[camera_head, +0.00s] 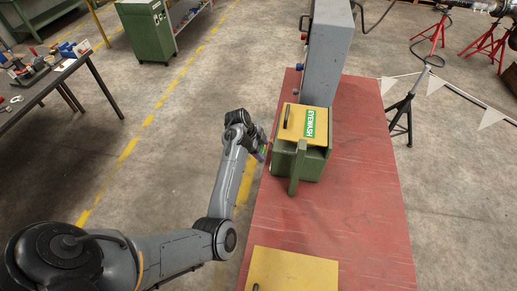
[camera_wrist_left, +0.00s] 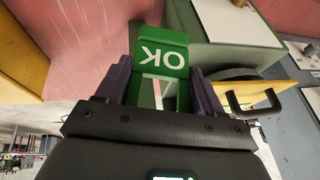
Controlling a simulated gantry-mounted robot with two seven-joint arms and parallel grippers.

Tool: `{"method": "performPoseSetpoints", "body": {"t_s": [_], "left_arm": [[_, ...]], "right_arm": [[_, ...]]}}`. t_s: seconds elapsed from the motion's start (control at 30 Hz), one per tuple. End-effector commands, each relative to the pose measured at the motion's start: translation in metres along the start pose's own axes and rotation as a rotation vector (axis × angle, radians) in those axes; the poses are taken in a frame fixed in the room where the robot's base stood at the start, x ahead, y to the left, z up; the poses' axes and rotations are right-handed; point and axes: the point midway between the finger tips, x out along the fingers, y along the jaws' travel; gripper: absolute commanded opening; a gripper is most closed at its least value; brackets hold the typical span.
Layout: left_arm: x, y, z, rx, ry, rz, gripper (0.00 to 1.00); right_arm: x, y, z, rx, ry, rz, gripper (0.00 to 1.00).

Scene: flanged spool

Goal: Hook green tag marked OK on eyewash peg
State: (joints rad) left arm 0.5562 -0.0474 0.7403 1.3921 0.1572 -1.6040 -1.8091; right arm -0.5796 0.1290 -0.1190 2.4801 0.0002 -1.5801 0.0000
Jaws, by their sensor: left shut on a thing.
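The green tag (camera_wrist_left: 165,58) with white "OK" lettering, upside down in the left wrist view, is between the two dark purple fingers of my left gripper (camera_wrist_left: 165,88). The gripper is shut on it. In the head view my left gripper (camera_head: 262,150) is just left of the green block, and the tag is hard to make out. The eyewash board (camera_head: 292,122) is yellow with a green "EYEWASH" label and sits at the top of the block. Its black peg (camera_head: 287,116) stands at the board's left side. The peg (camera_wrist_left: 255,102) also shows right of the gripper in the left wrist view, apart from the tag.
The green block (camera_head: 312,162) stands on a red table (camera_head: 345,215), against a tall grey cabinet (camera_head: 330,55). Another yellow board (camera_head: 295,270) lies at the table's near end. The table between the boards is clear.

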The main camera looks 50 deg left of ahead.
Motion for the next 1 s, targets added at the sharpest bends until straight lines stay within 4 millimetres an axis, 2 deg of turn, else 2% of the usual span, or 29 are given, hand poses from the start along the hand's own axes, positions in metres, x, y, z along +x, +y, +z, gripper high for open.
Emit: {"method": "performPoseSetpoints", "body": {"t_s": [1.0], "left_arm": [[0.028, 0.001, -0.054, 0.0, 0.001, 0.0, 0.38]], "right_arm": [[0.018, -0.004, 0.005, 0.009, 0.001, -0.009, 0.43]]}}
